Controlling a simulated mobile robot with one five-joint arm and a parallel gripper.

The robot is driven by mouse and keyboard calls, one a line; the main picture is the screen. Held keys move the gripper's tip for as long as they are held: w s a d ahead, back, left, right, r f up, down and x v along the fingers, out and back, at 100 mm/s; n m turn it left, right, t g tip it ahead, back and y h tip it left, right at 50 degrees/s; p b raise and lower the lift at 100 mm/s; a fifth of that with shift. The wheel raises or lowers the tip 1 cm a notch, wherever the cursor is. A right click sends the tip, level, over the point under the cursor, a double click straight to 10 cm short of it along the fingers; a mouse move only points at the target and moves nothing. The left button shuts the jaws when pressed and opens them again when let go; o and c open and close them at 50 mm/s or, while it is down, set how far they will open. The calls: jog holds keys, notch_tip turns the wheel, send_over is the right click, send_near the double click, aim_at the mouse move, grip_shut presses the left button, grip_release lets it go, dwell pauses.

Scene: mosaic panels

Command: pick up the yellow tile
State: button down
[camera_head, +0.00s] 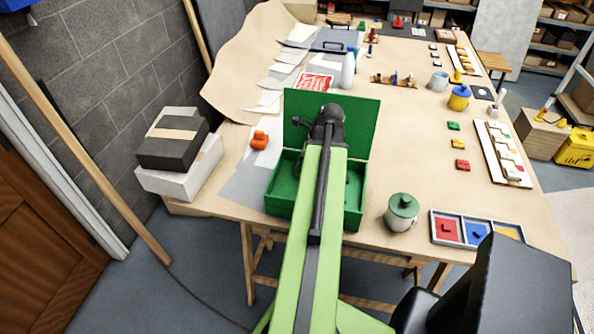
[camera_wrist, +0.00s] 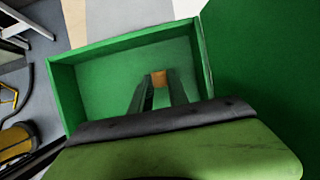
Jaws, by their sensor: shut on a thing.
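In the wrist view my gripper (camera_wrist: 158,90) reaches down into an open green box (camera_wrist: 62,95). Its two dark fingers are shut on a small tile (camera_wrist: 160,77) that looks orange-yellow in the shade, most likely the yellow tile. The tile is at the fingertips, over the box's green floor; I cannot tell whether it touches the floor. In the head view the green box (camera_head: 279,190) stands at the table's near edge with its lid (camera_head: 362,118) raised behind. My arm covers its middle and hides the fingers and tile there.
A lidded pot (camera_head: 402,214) stands right of the box, and a tray (camera_head: 433,228) with coloured compartments lies farther right. An orange object (camera_head: 259,140) sits left of the box. Small green, yellow and red pieces (camera_head: 458,143) lie beyond. Bare tabletop lies between the box and those pieces.

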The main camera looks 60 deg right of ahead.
jog(key=r+p, duration=0.5)
jog(key=shift+s+r, duration=0.1)
jog(key=shift+s, duration=0.15)
jog(key=s+d+r+p, duration=0.1)
jog(key=s+r+p, duration=0.4)
jog(key=s, duration=0.6)
jog(key=shift+d+r+p, duration=0.3)
jog(key=shift+p, duration=0.15)
